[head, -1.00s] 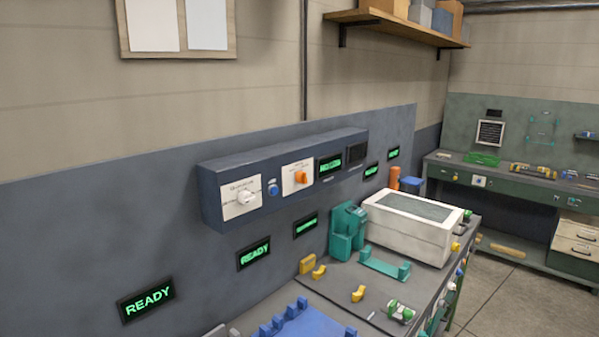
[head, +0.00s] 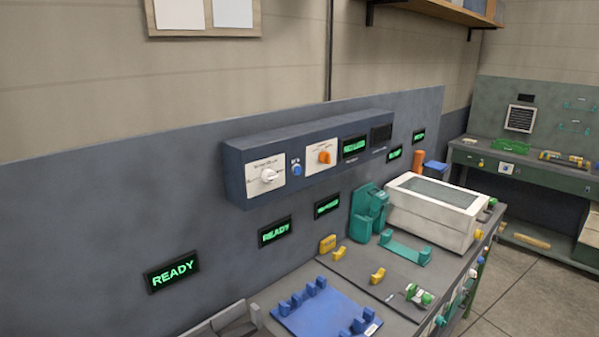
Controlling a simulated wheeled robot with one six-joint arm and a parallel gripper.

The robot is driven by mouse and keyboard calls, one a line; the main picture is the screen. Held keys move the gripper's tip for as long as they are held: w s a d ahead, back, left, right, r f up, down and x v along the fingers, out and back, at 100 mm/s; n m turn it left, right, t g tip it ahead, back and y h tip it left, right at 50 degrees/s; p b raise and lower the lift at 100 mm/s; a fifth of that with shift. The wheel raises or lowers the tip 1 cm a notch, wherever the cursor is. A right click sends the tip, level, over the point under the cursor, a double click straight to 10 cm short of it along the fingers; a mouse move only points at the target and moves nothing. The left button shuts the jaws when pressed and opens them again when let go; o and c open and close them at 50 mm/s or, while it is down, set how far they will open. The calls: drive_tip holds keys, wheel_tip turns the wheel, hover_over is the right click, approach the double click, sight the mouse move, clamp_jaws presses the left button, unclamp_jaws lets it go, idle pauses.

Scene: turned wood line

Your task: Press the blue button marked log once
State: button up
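The blue button (head: 297,170) is a small round knob on the front of a dark blue control box (head: 240,190) mounted on the grey wall panel. A tiny label sits above it, too small to read. It lies between a white plate with a white rotary knob (head: 268,176) on its left and a white plate with an orange knob (head: 324,157) on its right. My gripper is not in view. Nothing covers the button.
Below the box is a bench with a blue rack (head: 318,318), a teal stand (head: 366,212), a teal bracket (head: 405,251), yellow blocks and a white machine (head: 436,227). Green-lit displays, several reading READY (head: 173,270), line the wall panel. The space before the box is clear.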

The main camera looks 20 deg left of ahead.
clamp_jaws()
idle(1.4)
